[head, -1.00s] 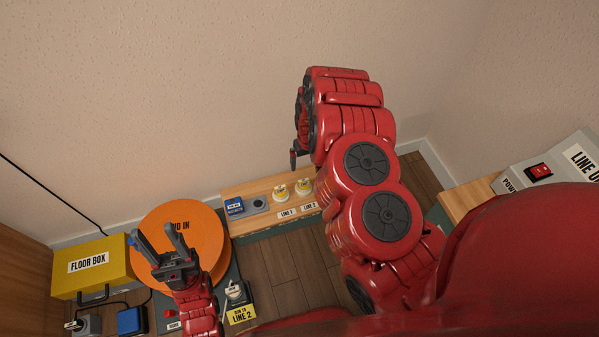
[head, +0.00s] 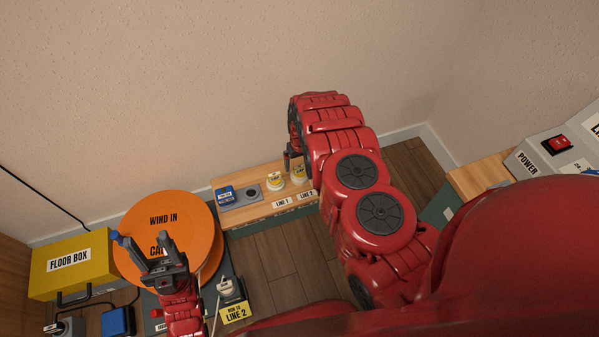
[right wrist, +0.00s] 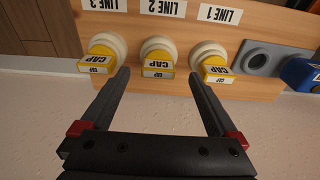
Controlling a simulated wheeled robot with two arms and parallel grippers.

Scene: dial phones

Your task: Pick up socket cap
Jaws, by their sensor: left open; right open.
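Yellow-and-white socket caps sit in a row on the wooden board (head: 236,216). In the right wrist view they are the LINE 3 cap (right wrist: 103,52), LINE 2 cap (right wrist: 158,55) and LINE 1 cap (right wrist: 214,63). In the head view the LINE 1 cap (head: 275,181) and LINE 2 cap (head: 299,173) show; my right arm hides LINE 3. My right gripper (right wrist: 157,75) is open and empty, its fingertips just short of the row, with the LINE 2 cap centred between them. My left gripper (head: 140,238) is open and empty before the orange reel.
An orange reel (head: 195,215) and a yellow floor box (head: 72,262) stand at the left. A blue block (head: 225,195) and an uncapped grey socket (head: 251,192) are left of LINE 1. A grey power box (head: 540,165) is at the right. The wall rises close behind the board.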

